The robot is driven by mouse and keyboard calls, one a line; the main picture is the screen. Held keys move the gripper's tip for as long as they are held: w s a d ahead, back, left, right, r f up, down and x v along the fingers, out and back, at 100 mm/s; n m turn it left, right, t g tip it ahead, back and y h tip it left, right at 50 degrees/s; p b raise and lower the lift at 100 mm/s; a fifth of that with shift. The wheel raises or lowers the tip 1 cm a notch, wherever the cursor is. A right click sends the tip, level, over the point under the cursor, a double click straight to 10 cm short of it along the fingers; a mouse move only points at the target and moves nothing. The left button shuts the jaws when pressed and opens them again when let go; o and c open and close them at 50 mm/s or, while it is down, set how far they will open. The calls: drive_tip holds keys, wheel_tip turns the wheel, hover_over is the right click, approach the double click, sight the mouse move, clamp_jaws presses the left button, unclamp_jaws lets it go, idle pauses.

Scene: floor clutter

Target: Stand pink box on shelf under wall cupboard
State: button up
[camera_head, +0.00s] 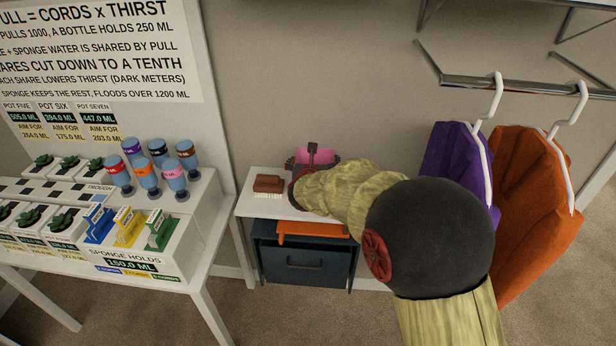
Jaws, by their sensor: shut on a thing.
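My arm reaches forward from the lower right, and its olive sleeve and dark round joint hide much of the area behind. My gripper (312,160) is over the back of a small white table or shelf (251,205) against the wall. It is shut on the pink box (327,155), of which only a small part shows above the arm. Whether the box touches the white surface or is held above it, I cannot tell. No wall cupboard can be made out in this view.
A brown brush (268,184) lies on the white top, left of my gripper. Below are an orange item (300,232) and a dark blue drawer unit (303,264). Purple (455,160) and orange (535,210) garments hang right. A white table (190,225) with bottles and plants stands left.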

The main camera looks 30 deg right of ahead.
drive_tip(key=shift+w+a+f, duration=0.3)
drive_tip(key=shift+a+f, duration=0.05)
drive_tip(key=shift+f, duration=0.2)
drive_tip(key=shift+w+a+f, duration=0.3)
drive_tip(key=shift+a+f, duration=0.05)
drive_tip(key=shift+f, duration=0.15)
wheel_tip(320, 180, down, 3)
drive_tip(key=shift+f+b, duration=0.15)
drive_tip(key=shift+b, duration=0.95)
drive_tip(key=o, duration=1.4)
